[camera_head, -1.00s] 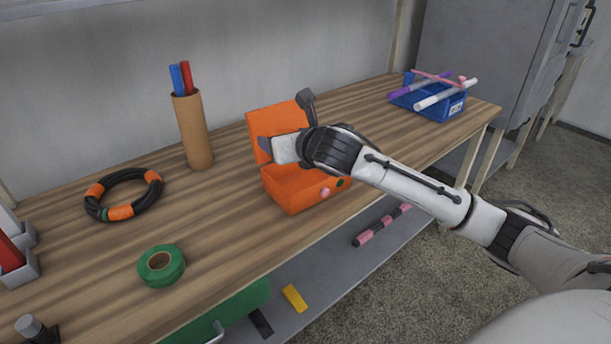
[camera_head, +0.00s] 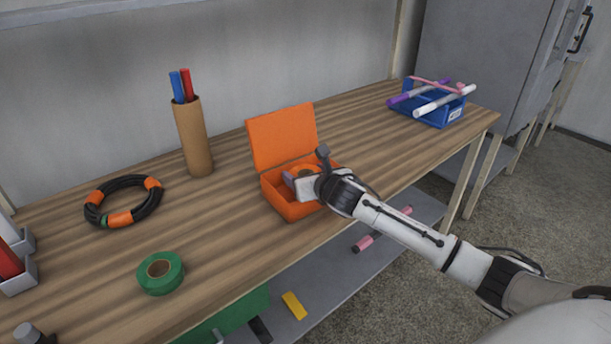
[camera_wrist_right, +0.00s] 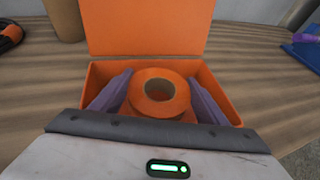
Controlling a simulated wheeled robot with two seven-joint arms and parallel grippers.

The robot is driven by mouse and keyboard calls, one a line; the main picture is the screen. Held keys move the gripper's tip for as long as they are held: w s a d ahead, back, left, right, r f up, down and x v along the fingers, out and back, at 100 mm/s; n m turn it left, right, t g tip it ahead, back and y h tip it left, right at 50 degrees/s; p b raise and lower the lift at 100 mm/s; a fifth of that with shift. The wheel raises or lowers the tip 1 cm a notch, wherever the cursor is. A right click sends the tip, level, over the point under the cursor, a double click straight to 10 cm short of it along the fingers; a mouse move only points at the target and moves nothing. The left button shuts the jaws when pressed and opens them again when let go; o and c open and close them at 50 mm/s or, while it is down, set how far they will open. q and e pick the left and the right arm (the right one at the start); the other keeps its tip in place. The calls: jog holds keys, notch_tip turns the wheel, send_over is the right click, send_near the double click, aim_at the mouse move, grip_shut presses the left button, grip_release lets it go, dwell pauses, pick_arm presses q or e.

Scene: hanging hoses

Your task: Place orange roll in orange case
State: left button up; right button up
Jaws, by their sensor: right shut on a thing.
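The orange case (camera_head: 281,138) stands open on the workbench with its lid raised at the back. The orange roll (camera_head: 303,170) is at the case opening, partly hidden by my right gripper (camera_head: 298,178). In the right wrist view the orange roll (camera_wrist_right: 160,95) lies flat between the two purple fingers of my right gripper (camera_wrist_right: 158,92), within the walls of the orange case (camera_wrist_right: 215,90). The right gripper is shut on the roll. I cannot tell whether the roll touches the case floor. My left gripper is not in view.
A green tape roll (camera_head: 160,272), a black and orange hose coil (camera_head: 124,201) and a brown tube with markers (camera_head: 193,137) stand left of the case. A blue bin (camera_head: 437,112) is at the far right. Bare bench lies between case and bin.

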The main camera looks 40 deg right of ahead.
jog(key=shift+f, duration=0.25)
jog(key=shift+f, duration=0.35)
jog(key=o, duration=1.1)
jog(key=shift+s+f, duration=0.1)
jog(key=shift+f, duration=0.05)
jog(key=shift+s+r, duration=0.1)
jog(key=shift+r, duration=0.6)
jog(key=p+v, duration=0.1)
jog(key=v, duration=1)
jog(key=shift+s+a+r, duration=0.15)
jog(key=shift+s+r, duration=0.05)
jog(key=shift+s, duration=0.1)
